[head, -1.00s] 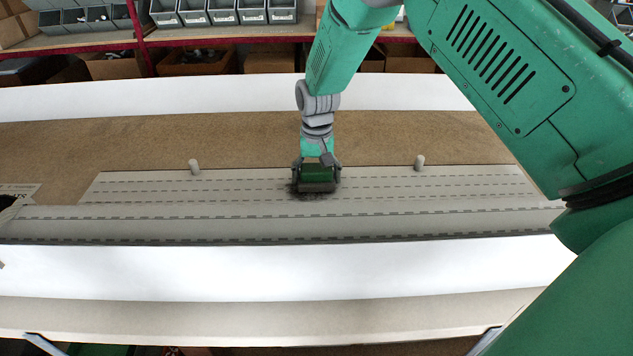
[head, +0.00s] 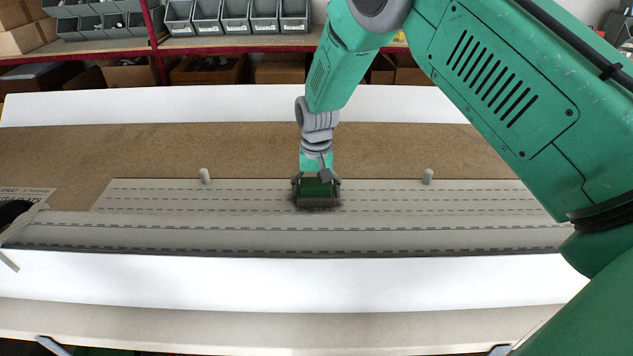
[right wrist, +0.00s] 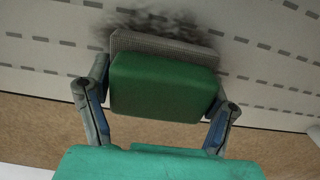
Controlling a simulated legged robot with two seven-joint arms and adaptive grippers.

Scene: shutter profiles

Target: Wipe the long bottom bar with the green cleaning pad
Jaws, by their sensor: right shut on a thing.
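The long bottom bar (head: 450,238) is a grey profile with rows of dark dashes, lying left to right across the bench. The green cleaning pad (head: 316,188) has a grey underside and sits at the middle of the bar's back, dashed part. My right gripper (head: 316,180) is shut on the pad, with a finger at each end. In the right wrist view the pad (right wrist: 163,85) hides what is under it. A dark, blurry smudge (right wrist: 150,22) shows on the bar just past the pad. My left gripper is not in view.
Two short grey pegs, left (head: 205,176) and right (head: 427,177), stand behind the bar. White strips (head: 300,280) run in front and behind. A dark object (head: 12,212) and a printed card lie at the left edge. Grey bins (head: 236,15) stand on the back shelf.

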